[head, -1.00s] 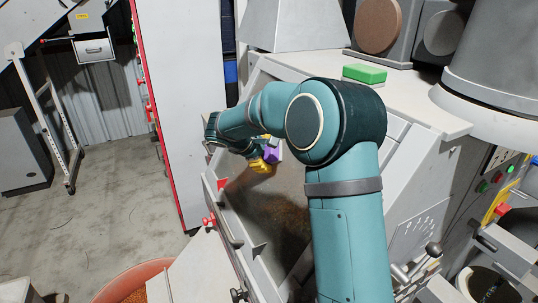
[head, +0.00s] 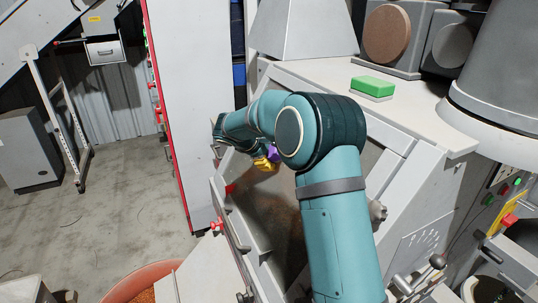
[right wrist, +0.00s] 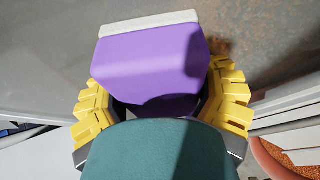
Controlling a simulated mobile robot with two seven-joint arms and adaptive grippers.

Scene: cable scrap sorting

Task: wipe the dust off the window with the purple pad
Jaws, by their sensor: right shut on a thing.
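The purple pad (head: 273,152) is a block with a pale grey layer on its far face. It also shows large in the right wrist view (right wrist: 150,65). My right gripper (head: 265,162) has yellow fingers shut on the pad's two sides. It holds the pad at the upper left part of the sloped window (head: 256,205). I cannot tell whether the pale face touches the pane. Brown dust (head: 284,222) covers the window's middle and lower part, and my right arm hides much of the pane. My left gripper is not in view.
A green block (head: 372,88) lies on the machine's top ledge, right of my arm. An orange-rimmed tub (head: 140,280) stands at lower left. The floor at left is largely clear.

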